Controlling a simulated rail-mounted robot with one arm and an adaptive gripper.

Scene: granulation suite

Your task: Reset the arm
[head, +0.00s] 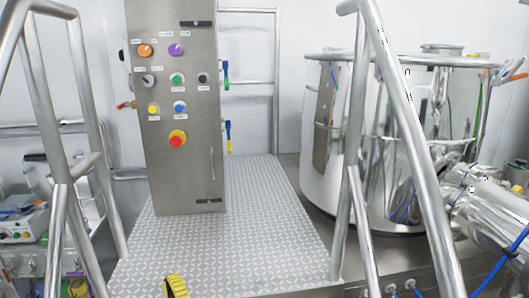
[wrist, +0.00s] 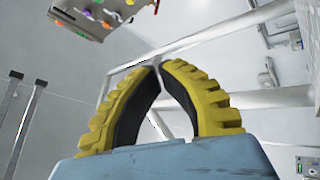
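My gripper (wrist: 158,66) fills the lower middle of the wrist view. Its two ribbed yellow fingers with black inner pads curve together and meet at the tips, with an empty gap lower down between the pads. Nothing is held. In the head view only a yellow and black piece of my gripper (head: 175,287) shows at the bottom edge, over the front of the platform; the rest is out of frame.
A steel control cabinet (head: 178,180) with coloured knobs and buttons stands on the patterned platform (head: 255,220). Metal handrails (head: 410,130) flank the platform front. A large polished vessel (head: 330,165) stands right. Equipment (head: 20,228) sits lower left. Platform floor right of the cabinet is clear.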

